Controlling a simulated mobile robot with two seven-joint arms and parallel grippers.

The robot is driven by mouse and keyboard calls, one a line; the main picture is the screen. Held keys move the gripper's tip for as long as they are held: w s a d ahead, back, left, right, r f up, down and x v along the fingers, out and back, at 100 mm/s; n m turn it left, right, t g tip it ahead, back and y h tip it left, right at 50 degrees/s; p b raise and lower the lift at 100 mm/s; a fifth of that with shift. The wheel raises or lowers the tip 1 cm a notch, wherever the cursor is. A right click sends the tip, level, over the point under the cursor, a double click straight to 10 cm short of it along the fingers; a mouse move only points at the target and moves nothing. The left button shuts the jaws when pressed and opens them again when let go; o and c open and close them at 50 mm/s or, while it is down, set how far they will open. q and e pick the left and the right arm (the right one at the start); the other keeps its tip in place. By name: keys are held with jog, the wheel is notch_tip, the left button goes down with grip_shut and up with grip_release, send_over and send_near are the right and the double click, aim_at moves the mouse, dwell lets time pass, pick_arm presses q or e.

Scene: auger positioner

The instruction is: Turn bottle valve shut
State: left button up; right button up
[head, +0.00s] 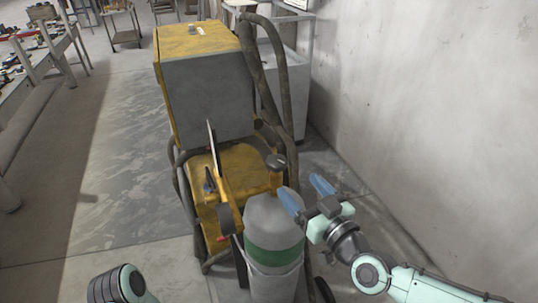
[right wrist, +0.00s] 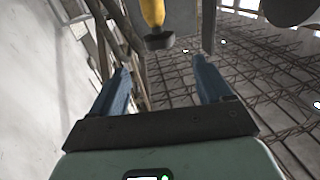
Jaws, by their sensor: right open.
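The bottle is a grey gas cylinder (head: 273,228) with a green band, upright at the lower middle of the head view. Its valve, a dark round knob (head: 276,162) on a yellow stem, stands above the bottle's top. In the right wrist view the dark knob (right wrist: 160,42) and yellow stem show at the top, beyond and between the fingertips. My right gripper (head: 298,184) has blue fingers spread apart, pointing at the valve from the right, with nothing between them. It also shows in the right wrist view (right wrist: 160,68). My left gripper is out of view.
A yellow and grey welding machine (head: 205,85) on a cart stands behind the bottle, with dark hoses (head: 285,75) looped at its right. A pale wall (head: 430,110) closes off the right side. Open floor (head: 110,190) lies to the left, with a workbench (head: 35,60) beyond.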

aim_at(272, 156)
jog(key=shift+b+x, duration=1.25)
jog(key=shift+x, duration=1.25)
jog(key=shift+w+a+r, duration=0.15)
jog(key=shift+w+a, duration=0.2)
jog(key=shift+w, duration=0.15)
jog(key=shift+x, duration=0.8)
jog(key=p+x, duration=0.1)
jog(key=x, duration=0.2)
jog(key=shift+w+a+p, duration=0.2)
jog(key=shift+w+p, duration=0.1)
jog(key=shift+w, duration=0.1)
jog(key=shift+w+a, duration=0.4)
jog(key=shift+w, duration=0.2)
jog(key=c, duration=0.9)
